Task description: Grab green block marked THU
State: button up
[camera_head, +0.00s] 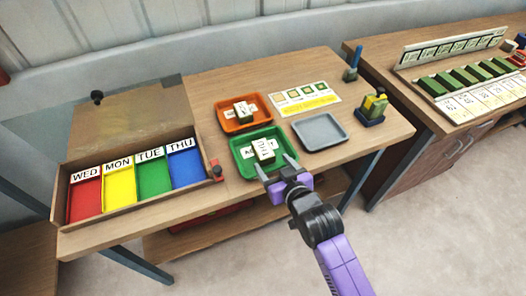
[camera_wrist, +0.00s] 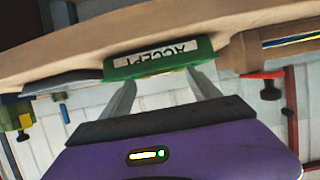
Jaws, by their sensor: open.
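A block (camera_head: 264,150) with green sides and a white, lettered top sits in the green tray (camera_head: 236,156) on the table; its lettering is too small to read surely. My gripper (camera_head: 276,165) is open and empty at the tray's front right edge, its fingers pointing toward the block and apart from it. In the wrist view, my open fingers (camera_wrist: 161,80) point at the green tray's front (camera_wrist: 115,68), whose ACCEPT label appears upside down. The block is not visible in that view.
An orange tray (camera_head: 222,116) holding another block lies behind, and an empty grey tray (camera_head: 320,131) lies right. A wooden box (camera_head: 62,195) at left has colored WED, MON, TUE and THU compartments. A stamp-like item (camera_head: 371,112) stands right. Several green blocks (camera_head: 463,76) line the right table.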

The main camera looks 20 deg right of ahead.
aim_at(267, 156)
jog(key=shift+x, duration=3.95)
jog(key=c, duration=1.4)
jog(key=shift+r, duration=0.1)
jog(key=shift+c, duration=0.4)
jog(key=shift+r, duration=0.1)
